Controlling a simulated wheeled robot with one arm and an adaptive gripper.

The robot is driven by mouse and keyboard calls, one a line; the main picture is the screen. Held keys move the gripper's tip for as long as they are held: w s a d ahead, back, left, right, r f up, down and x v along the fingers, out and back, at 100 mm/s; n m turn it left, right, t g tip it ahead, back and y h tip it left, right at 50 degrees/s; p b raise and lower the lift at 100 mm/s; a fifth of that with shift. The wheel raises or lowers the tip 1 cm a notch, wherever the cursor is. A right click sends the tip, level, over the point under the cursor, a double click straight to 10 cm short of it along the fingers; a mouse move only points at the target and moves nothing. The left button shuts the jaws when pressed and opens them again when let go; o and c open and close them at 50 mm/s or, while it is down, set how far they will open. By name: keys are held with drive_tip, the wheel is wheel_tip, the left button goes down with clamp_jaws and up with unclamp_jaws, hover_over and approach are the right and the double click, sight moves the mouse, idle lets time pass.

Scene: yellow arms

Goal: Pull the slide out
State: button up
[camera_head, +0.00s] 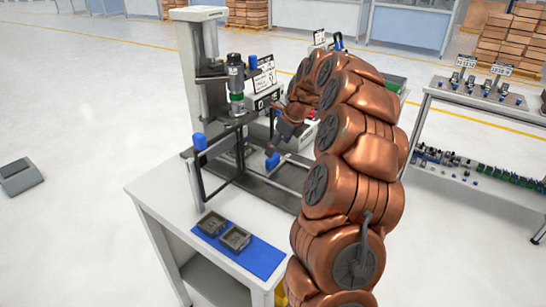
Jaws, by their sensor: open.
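A grey press-like machine (187,65) stands on a white workbench (150,195). A dark slide assembly (262,190) lies low at its front, with dark rails. One blue handle (272,161) shows near the middle of the rails, and another blue block (200,141) tops a dark upright frame at the left. I cannot tell which part is the moving slide. My gripper (274,145) is open, small and partly hidden by my copper arm. It is just above the middle blue handle; whether it touches the handle is unclear. Nothing shows between its fingers.
Two dark trays (235,238) sit on a blue mat (262,257) at the bench front. Labelled signs stand behind. A shelf rack (480,113) with small parts is at right. The floor at left is mostly clear.

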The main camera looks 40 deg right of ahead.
drive_tip(key=p+x, duration=0.1)
drive_tip(key=x, duration=0.5)
drive_tip(key=shift+a, duration=0.1)
drive_tip(key=shift+c, duration=0.4)
